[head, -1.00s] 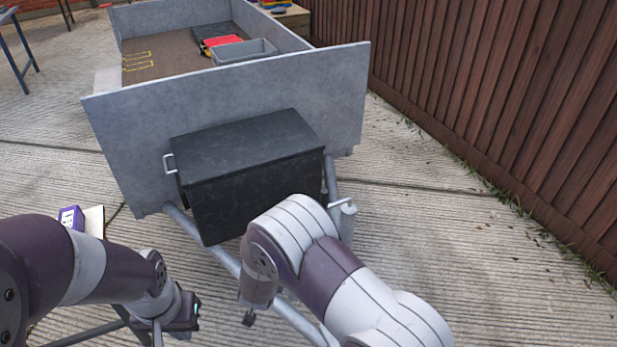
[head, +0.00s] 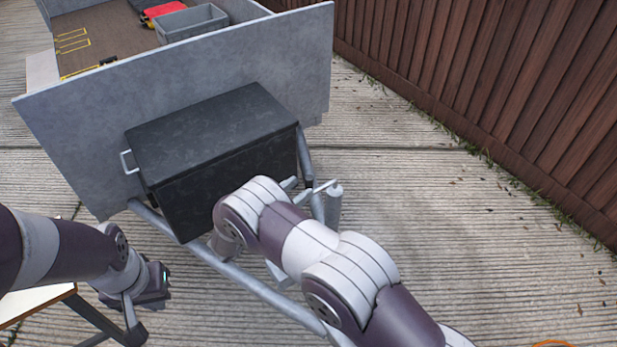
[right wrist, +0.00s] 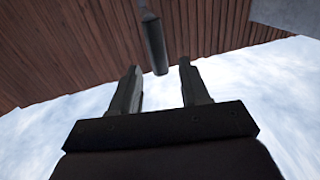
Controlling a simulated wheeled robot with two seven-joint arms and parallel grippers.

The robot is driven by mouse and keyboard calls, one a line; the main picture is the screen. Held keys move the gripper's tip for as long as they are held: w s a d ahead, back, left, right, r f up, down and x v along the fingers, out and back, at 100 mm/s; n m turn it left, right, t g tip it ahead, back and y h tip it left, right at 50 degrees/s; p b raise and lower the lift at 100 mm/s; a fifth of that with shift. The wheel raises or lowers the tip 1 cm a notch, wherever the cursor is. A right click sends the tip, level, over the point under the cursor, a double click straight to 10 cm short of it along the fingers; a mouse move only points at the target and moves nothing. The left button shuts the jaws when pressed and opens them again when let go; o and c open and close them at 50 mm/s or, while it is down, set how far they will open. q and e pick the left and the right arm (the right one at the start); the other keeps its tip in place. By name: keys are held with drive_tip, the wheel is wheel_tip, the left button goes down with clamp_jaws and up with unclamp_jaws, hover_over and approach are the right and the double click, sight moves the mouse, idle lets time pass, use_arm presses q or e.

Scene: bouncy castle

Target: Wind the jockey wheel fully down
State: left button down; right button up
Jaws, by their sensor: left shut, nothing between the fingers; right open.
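The jockey wheel's grey upright tube (head: 333,207) stands at the right side of the trailer's drawbar in the head view. Its small crank (head: 322,187) is at the top. The wheel at its foot is hidden behind my right arm. My right gripper (right wrist: 159,70) is open in the right wrist view and empty. A grey cylindrical grip (right wrist: 154,45) shows between its fingertips in the picture; I cannot tell whether it is beyond them. The head view does not clearly show this gripper. My left gripper (head: 136,322) is shut and empty at the lower left, away from the jockey wheel.
The grey trailer (head: 80,140) carries a black box (head: 205,140) at its front and a grey crate (head: 192,22) inside. The drawbar (head: 250,285) runs below my right arm. A table (head: 35,303) stands by my left arm. A wooden fence (head: 500,90) bounds the right; paving before it is clear.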

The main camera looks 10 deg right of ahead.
sight(306, 184)
drive_tip(key=x, duration=0.4)
drive_tip(key=shift+d, duration=0.15)
drive_tip(key=shift+w+d, duration=0.1)
drive_tip(key=shift+d, duration=0.05)
clamp_jaws()
drive_tip(key=shift+s+d+p, duration=0.25)
drive_tip(key=shift+s, duration=0.3)
drive_tip(key=shift+s+d+p, duration=0.2)
drive_tip(key=shift+s+d, duration=0.1)
drive_tip(key=shift+s, duration=0.25)
unclamp_jaws()
drive_tip(key=b+v, duration=0.2)
drive_tip(key=v, duration=1)
drive_tip(key=shift+s+a, duration=0.2)
drive_tip(key=shift+a, duration=0.05)
